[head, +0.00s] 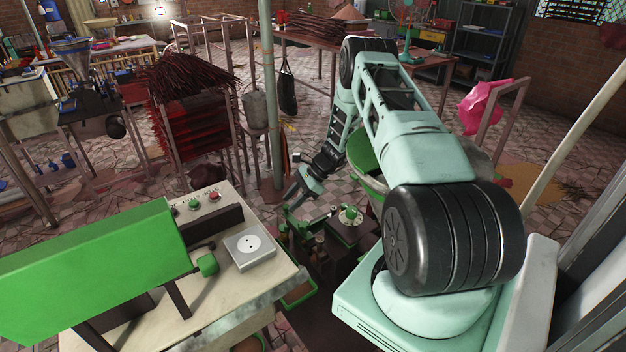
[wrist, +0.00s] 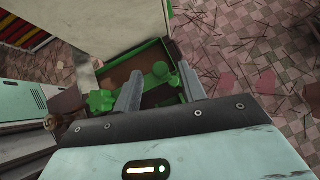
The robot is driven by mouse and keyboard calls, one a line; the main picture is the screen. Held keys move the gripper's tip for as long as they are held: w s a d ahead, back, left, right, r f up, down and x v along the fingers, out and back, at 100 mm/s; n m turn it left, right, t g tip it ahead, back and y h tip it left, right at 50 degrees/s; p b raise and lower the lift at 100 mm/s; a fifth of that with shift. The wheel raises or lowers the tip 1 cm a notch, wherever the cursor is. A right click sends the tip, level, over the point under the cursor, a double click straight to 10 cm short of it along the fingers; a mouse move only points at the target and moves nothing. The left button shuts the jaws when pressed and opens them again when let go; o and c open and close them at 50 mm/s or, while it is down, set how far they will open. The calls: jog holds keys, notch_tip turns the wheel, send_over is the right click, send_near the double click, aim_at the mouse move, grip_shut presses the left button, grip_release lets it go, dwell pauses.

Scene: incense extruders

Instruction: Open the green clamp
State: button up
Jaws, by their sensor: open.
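The green clamp (head: 318,220) sits on a low dark machine beside the workbench in the head view. Its green parts also show in the wrist view (wrist: 160,74), in and beyond the gap between the fingers. A green knob (wrist: 99,101) is just left of the left finger there. My gripper (wrist: 160,88) is open, with one grey finger on each side and nothing held between them. In the head view my gripper (head: 292,197) hangs just above and left of the clamp, pointing down. I cannot tell whether a finger touches it. The clamp's lower parts are partly hidden.
A workbench (head: 225,283) with a green guard (head: 95,265), push buttons and a socket box (head: 250,248) stands at the left front. A green post (head: 270,90) rises behind my gripper. A green-rimmed tub (head: 364,166) is partly behind my arm. Tiled floor lies around.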

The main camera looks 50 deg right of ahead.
jog(key=b+v, duration=0.4)
jog(key=v, duration=1)
jog(key=shift+d, duration=0.1)
